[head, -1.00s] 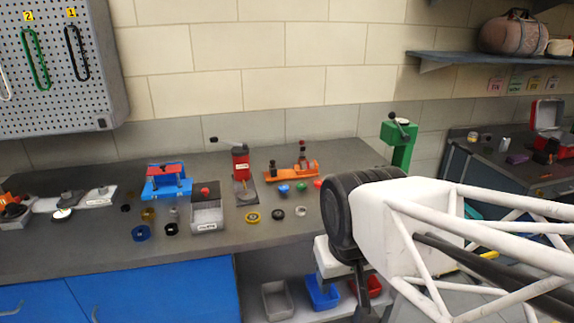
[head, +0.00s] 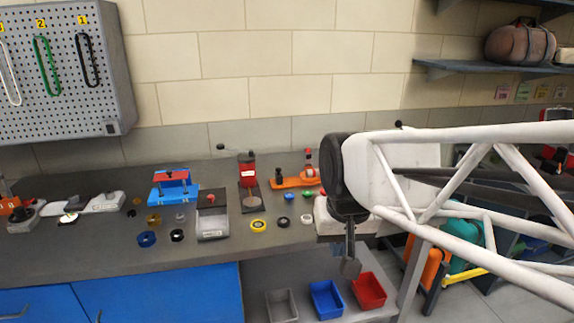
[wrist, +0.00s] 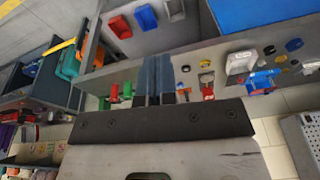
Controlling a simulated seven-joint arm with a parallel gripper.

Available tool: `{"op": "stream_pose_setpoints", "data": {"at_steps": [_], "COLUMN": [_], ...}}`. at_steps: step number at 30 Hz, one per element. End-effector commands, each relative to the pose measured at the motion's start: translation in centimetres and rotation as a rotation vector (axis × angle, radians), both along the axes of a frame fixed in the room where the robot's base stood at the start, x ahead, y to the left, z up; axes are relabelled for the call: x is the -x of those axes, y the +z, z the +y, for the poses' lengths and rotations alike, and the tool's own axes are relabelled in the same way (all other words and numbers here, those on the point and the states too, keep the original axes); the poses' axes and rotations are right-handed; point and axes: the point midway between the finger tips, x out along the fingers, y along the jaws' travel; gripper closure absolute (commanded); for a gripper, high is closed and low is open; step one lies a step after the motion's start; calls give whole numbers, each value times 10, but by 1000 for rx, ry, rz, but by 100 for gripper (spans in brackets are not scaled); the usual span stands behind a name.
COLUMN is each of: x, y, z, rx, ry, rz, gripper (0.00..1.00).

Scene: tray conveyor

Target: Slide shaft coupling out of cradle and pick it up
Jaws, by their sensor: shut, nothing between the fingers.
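No part stands out clearly as the shaft coupling, and I cannot tell which fixture is its cradle. A blue fixture with a red top (head: 172,186) stands on the bench left of centre. An orange fixture (head: 298,182) with small upright parts stands at the back right of the bench. My gripper (head: 350,268) points down in front of the bench's right part, shut and empty, apart from these fixtures. In the wrist view its two dark fingers (wrist: 154,78) lie together. My arm hides the right end of the bench.
A red press (head: 247,172) stands behind a grey bin (head: 213,227). Several small rings, including a yellow one (head: 257,225), lie along the bench front. Blue (head: 326,300) and red (head: 369,291) bins sit below, near my gripper. A pegboard (head: 68,65) hangs at left.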

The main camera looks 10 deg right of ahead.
Motion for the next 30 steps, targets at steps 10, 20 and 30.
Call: {"op": "stream_pose_setpoints", "data": {"at_steps": [10,20,30], "x": [-82,-161,-244], "y": [36,59,71], "z": [-13,-29,-51], "rx": [-44,-87,-127], "ry": [-149,-291,-435], "rz": [32,62,94], "gripper": [100,100,100]}}
